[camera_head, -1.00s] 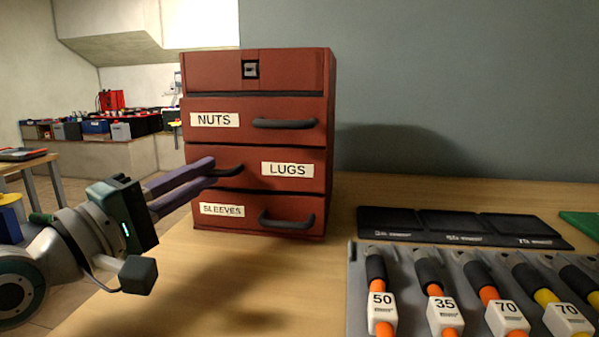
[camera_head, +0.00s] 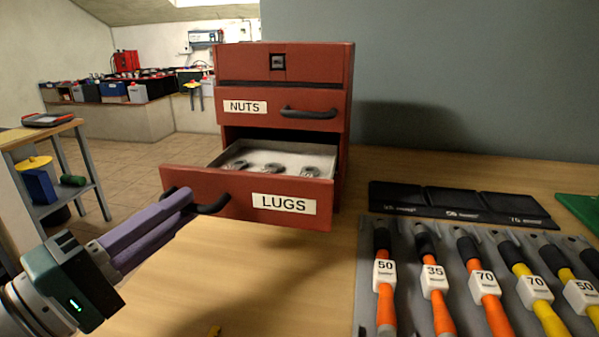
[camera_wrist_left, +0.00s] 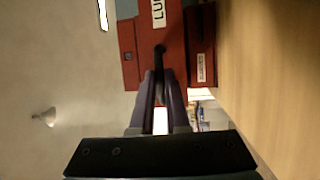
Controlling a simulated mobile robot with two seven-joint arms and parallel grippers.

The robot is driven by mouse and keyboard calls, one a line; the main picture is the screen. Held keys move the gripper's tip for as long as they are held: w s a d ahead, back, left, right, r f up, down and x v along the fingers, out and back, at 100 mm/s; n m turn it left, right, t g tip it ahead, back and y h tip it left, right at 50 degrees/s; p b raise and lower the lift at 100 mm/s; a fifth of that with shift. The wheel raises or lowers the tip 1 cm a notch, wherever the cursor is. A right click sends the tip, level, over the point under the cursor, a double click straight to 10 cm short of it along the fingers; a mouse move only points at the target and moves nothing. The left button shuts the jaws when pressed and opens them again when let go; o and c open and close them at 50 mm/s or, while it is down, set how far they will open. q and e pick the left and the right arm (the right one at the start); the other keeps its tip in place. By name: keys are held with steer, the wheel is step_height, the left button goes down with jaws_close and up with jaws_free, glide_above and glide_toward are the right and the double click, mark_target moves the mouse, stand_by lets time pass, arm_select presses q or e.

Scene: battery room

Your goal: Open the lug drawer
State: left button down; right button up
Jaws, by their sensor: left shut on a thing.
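The red cabinet (camera_head: 345,110) stands on the wooden bench. Its lug drawer (camera_head: 235,200), labelled LUGS, is pulled well out, and several metal lugs (camera_head: 308,171) lie in its pale tray. My left gripper (camera_head: 188,203) is shut on the dark handle (camera_head: 215,205) at the left of the drawer front. In the left wrist view the purple fingers (camera_wrist_left: 160,88) close around the handle (camera_wrist_left: 160,60). The NUTS drawer (camera_head: 262,107) above is shut. The SLEEVES drawer is hidden in the head view behind the open drawer. My right gripper is not in view.
Bare bench (camera_head: 290,280) lies in front of the drawer.

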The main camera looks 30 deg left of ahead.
arm_select(q)
steer(key=shift+s+d, duration=0.15)
steer(key=shift+s, duration=0.4)
steer(key=c, duration=0.9)
jaws_free()
steer(key=v, duration=1)
steer(key=shift+w, duration=0.1)
